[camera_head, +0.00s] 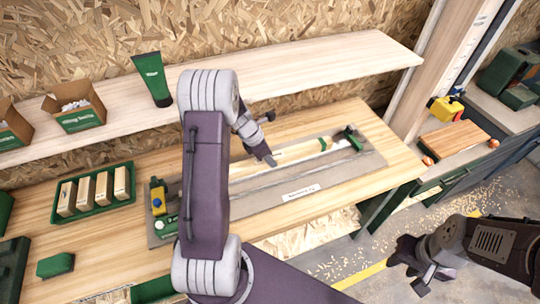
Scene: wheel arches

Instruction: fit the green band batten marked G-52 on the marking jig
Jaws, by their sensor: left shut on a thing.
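The marking jig (350,175) is a long grey plate on the workbench with a white label along its front. A pale wooden batten with a green band (323,144) lies lengthwise along the jig, its band toward the right end. The marking G-52 is too small to read. My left gripper (268,158) is over the middle of the jig, shut on the batten. My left arm hides the batten's left part and some of the jig. My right gripper (412,268) is off the bench at the lower right, apart from the jig; its jaws are unclear.
A green block (354,138) stands at the jig's right end, a yellow-and-green piece (158,197) at its left. A green tray (68,213) holds several wooden blocks. The shelf (300,63) above bears a green tube (153,79) and cardboard boxes (75,106). The bench's right end is clear.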

